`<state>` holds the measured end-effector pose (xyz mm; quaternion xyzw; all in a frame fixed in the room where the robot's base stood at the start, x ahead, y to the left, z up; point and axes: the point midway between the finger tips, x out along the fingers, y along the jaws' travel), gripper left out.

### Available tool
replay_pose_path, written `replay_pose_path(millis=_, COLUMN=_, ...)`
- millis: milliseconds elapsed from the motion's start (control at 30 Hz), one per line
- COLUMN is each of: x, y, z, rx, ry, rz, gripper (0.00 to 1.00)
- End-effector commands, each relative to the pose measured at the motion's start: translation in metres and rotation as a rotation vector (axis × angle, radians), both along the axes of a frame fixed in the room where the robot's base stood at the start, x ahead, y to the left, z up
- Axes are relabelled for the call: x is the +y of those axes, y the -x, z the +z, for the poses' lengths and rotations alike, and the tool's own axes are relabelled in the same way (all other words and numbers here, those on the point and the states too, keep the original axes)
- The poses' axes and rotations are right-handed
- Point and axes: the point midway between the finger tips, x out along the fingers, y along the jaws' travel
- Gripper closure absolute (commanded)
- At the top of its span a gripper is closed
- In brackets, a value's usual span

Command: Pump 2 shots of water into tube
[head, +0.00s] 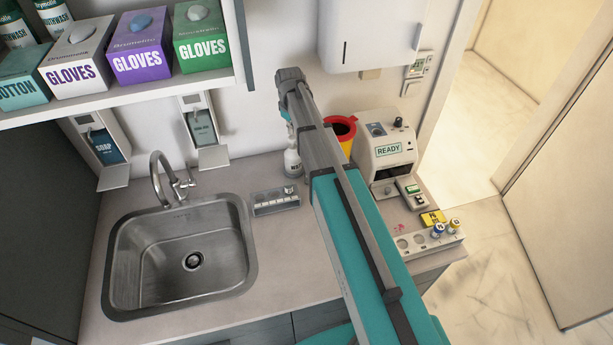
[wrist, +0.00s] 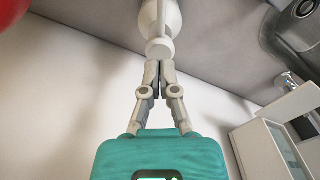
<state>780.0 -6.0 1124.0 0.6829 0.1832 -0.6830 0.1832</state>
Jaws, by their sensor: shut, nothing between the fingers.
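A white pump bottle (head: 292,162) stands on the counter between the sink and the red-rimmed bin, partly hidden by my arm. In the wrist view the bottle (wrist: 160,12) is at the top, with its rounded pump head (wrist: 159,48) pointing at my fingers. My gripper (wrist: 158,66) is shut and empty, its fingertips right at the pump head; I cannot tell whether they touch. The head view hides the gripper behind my arm. A low grey rack (head: 275,201) sits in front of the bottle. I cannot make out an open tube under the nozzle.
A steel sink (head: 125,285) is at the left. The yellow bin with a red rim (head: 342,124), a device reading READY (head: 388,150) and a white rack (head: 449,243) with capped vials are at the right. Soap dispensers (head: 108,146) and a glove shelf (head: 120,101) are on the wall.

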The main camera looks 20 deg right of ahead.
Motion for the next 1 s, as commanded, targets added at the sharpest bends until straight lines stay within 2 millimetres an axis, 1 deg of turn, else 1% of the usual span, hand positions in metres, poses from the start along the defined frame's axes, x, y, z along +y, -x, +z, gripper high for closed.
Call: replay_pose_path(millis=1000, x=0.0, y=0.0, z=-0.026, rx=0.0, ry=0.0, rz=0.0, gripper=1.0)
